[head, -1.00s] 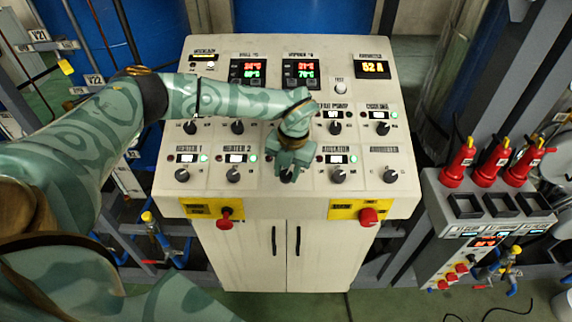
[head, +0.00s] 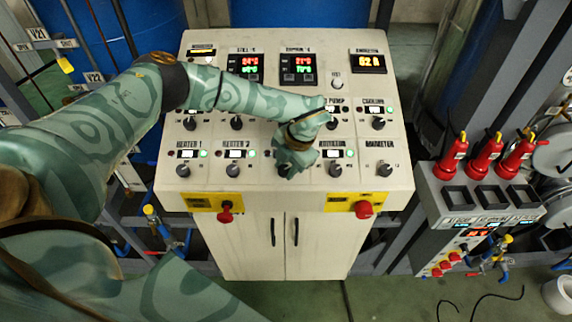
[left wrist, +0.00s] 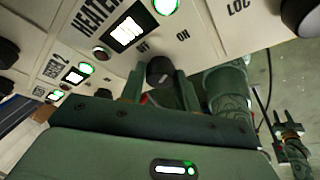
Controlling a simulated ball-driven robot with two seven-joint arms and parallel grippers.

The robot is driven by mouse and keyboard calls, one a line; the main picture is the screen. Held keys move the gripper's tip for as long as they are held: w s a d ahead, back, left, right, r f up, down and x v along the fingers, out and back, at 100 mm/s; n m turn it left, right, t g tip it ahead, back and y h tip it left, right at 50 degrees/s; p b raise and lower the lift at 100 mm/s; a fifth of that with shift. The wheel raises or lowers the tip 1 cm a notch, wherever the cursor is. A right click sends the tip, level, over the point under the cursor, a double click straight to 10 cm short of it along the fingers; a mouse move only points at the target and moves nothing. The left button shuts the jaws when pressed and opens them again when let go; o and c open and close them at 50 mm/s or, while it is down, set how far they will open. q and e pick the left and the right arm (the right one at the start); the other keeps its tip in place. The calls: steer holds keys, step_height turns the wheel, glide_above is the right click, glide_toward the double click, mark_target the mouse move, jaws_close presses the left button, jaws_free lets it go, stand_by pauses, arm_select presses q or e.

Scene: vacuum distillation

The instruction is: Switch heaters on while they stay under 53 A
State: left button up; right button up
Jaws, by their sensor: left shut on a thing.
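The cream control panel (head: 225,186) fills the middle of the head view. My left gripper (head: 286,168) is over the bottom row, between the heater 2 and agitator knobs. It is shut on a dark knob, seen between its fingers in the left wrist view (left wrist: 160,72). Above that knob is a heater label with a green lamp (left wrist: 165,5) lit. The heater 1 knob (head: 182,170) and heater 2 knob (head: 232,170) have lit green lamps above them. The ammeter display (head: 369,63) shows yellow digits, perhaps 62 A, too blurred to be sure. My right gripper (left wrist: 290,133) seems to show small in the left wrist view.
The agitator knob (head: 335,170) is close to the right of my left gripper. Red stop buttons (head: 225,213) (head: 363,209) stick out of the yellow plates below.

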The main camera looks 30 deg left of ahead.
arm_select(q)
steer(key=shift+w+r, duration=0.1)
steer(key=o, duration=1)
steer(key=shift+c, duration=0.2)
steer(key=b+v, duration=0.3)
steer(key=v, duration=1.3)
steer(key=shift+r, duration=0.1)
